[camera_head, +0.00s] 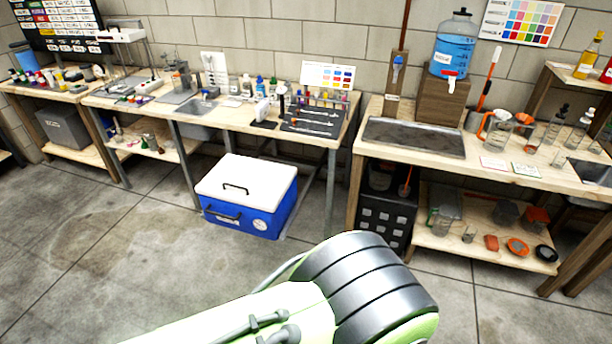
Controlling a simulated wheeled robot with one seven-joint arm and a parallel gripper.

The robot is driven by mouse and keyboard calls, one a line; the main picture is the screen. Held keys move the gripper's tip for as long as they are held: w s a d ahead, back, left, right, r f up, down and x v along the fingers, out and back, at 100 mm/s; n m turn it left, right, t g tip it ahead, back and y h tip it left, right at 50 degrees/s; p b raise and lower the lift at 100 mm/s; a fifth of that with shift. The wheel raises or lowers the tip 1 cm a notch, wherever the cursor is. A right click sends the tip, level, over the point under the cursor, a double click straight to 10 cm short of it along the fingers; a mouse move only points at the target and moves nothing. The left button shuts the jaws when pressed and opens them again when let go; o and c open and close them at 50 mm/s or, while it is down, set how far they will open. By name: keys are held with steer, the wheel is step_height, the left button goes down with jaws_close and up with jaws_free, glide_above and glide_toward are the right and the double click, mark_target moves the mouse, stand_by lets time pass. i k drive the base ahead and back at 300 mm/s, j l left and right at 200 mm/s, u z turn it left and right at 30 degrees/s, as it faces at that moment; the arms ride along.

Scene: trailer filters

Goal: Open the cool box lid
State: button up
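The cool box (242,218) is blue with a white lid (262,182) and stands on the floor, partly under the front edge of the long workbench. The lid lies flat and closed on the box. A dark handle (236,188) is on top of the lid, and another dark handle (222,215) is on the box's front face. A round white label is also on the front. My green and grey arm reaches across the bottom middle of the view, nearer than the box. My gripper is not in the picture.
The long workbench (215,110) with lab items stands behind and above the box, its metal legs close by. A second bench (480,165) at right holds a tray, a blue water jug (453,45) and glassware. A black crate (384,215) stands beneath it. The concrete floor before the box is clear.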

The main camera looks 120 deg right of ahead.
mark_target(259, 185)
steer(key=z, duration=3.55)
steer(key=i+j+z, duration=0.1)
steer(key=i+j, duration=0.35)
steer(key=i+j+z, duration=0.1)
steer(key=i+j, duration=0.4)
steer(key=i+j+z, duration=0.1)
steer(key=i+j, duration=0.4)
steer(key=i+j+z, duration=0.1)
steer(key=i+j, duration=0.3)
steer(key=j, duration=0.2)
steer(key=i+j+z, duration=0.1)
steer(key=i+j, duration=0.35)
steer(key=j, duration=0.15)
